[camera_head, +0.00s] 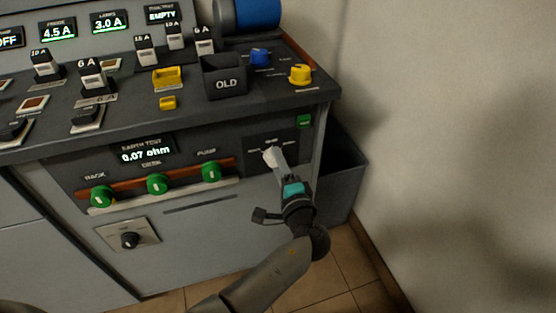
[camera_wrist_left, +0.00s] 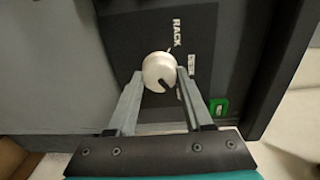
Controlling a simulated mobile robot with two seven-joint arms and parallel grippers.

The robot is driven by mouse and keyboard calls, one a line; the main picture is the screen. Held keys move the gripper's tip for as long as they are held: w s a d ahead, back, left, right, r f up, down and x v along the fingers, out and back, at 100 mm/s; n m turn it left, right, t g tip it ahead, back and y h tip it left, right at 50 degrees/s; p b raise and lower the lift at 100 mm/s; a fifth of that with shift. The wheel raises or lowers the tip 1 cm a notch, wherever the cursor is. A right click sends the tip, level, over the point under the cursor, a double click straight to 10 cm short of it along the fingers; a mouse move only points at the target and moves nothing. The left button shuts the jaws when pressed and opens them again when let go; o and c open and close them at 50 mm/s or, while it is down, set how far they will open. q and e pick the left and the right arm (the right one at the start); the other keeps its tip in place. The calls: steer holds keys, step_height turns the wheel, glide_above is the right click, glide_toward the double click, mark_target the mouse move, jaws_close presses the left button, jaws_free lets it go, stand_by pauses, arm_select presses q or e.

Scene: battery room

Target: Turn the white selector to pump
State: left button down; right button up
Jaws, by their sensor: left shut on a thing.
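The white selector (camera_head: 270,154) is a round knob on the dark front panel, at the right end of the console. In the left wrist view the knob (camera_wrist_left: 158,68) fills the middle, with a dark mark on its face. The label RACK reads beside it, and a second label is too blurred to read. My left gripper (camera_head: 274,162) reaches up from below in the head view. In the wrist view its two fingers (camera_wrist_left: 160,82) are shut on the knob, one on each side. My right gripper is not in view.
Green knobs (camera_head: 157,184) sit on an orange strip left of the selector, under a display reading 0.07 ohm (camera_head: 146,153). A black knob (camera_head: 130,240) is lower left. A green piece (camera_head: 304,121) is just above right. A dark bin (camera_head: 341,180) stands beside the wall.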

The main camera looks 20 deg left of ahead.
arm_select(q)
steer(key=shift+w+r+m, duration=0.1)
steer(key=shift+m, duration=0.2)
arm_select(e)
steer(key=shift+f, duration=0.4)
arm_select(q)
steer(key=shift+c, duration=1.5)
jaws_free()
